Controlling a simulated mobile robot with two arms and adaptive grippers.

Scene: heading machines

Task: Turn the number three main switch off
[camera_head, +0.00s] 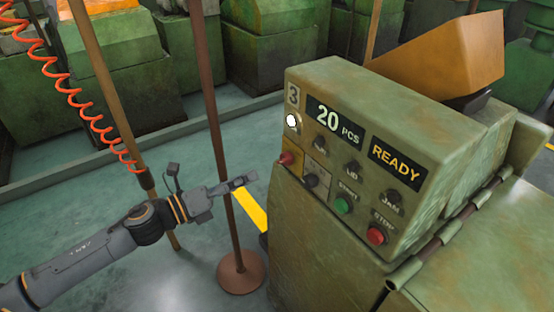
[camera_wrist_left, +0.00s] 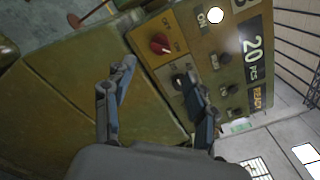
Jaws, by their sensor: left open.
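The number three control box (camera_head: 345,185) is green and worn, with a "3" plate at its upper left. Its main switch (camera_head: 286,158) is a small red knob on a yellow plate at the panel's left edge. In the left wrist view the red knob (camera_wrist_left: 160,43) sits between OFF and ON labels; I cannot tell for certain which one it points to. My left gripper (camera_head: 246,182) is left of the panel, apart from the knob. In the left wrist view its two fingers (camera_wrist_left: 157,82) are spread and empty, with the knob beyond them. My right gripper is not in view.
A white lamp (camera_head: 292,121) is lit above the switch. A green button (camera_head: 343,205) and a red button (camera_head: 376,235) sit lower on the panel. A brown post (camera_head: 222,150) on a round base stands behind my left arm. An orange hopper (camera_head: 445,65) tops the machine.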

